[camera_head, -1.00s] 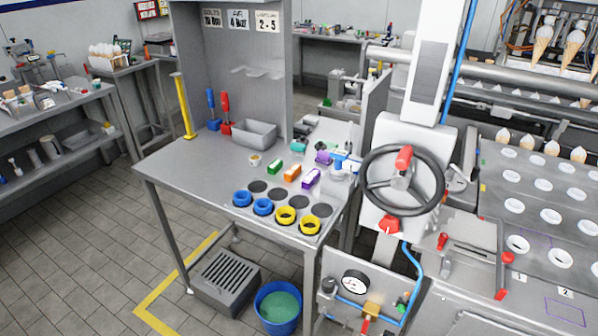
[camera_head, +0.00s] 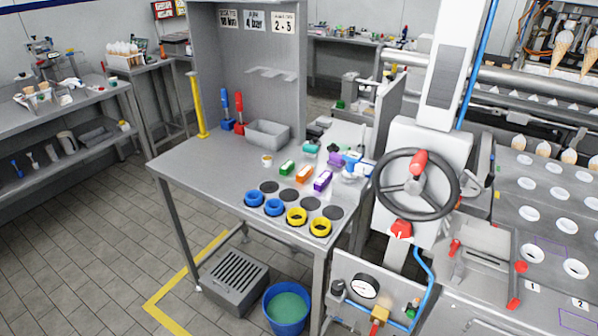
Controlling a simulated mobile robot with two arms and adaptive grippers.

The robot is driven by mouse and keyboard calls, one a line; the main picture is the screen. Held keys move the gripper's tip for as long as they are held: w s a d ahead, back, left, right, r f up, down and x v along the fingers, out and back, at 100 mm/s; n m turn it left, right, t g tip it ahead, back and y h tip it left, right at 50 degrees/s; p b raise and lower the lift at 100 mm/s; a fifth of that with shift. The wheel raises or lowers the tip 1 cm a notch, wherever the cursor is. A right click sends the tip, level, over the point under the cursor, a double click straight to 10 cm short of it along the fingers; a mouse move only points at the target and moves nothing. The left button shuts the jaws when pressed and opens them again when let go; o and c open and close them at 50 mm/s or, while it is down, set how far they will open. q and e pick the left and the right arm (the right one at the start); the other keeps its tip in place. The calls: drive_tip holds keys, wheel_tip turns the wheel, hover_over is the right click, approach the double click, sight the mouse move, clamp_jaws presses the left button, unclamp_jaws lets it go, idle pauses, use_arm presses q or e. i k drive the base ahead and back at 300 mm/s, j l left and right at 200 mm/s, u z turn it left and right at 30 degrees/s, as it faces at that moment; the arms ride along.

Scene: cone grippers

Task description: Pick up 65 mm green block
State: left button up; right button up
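A small green block (camera_head: 287,168) with a pale marking lies on the grey metal workbench (camera_head: 205,175), to the left of an orange block (camera_head: 303,174) and a purple block (camera_head: 323,180). The three blocks form a slanting row, apart from each other. I cannot read the size on the green block. Neither of my grippers shows in the head view.
Blue rings (camera_head: 254,198) and yellow rings (camera_head: 296,216) sit along the bench's front edge. A handwheel (camera_head: 415,185) rises at the right. A blue bucket (camera_head: 286,306) stands on the floor.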

sight(288, 167)
drive_tip(key=i+j+z, duration=0.7)
drive_tip(key=i+j, duration=0.05)
drive_tip(key=i, duration=0.1)
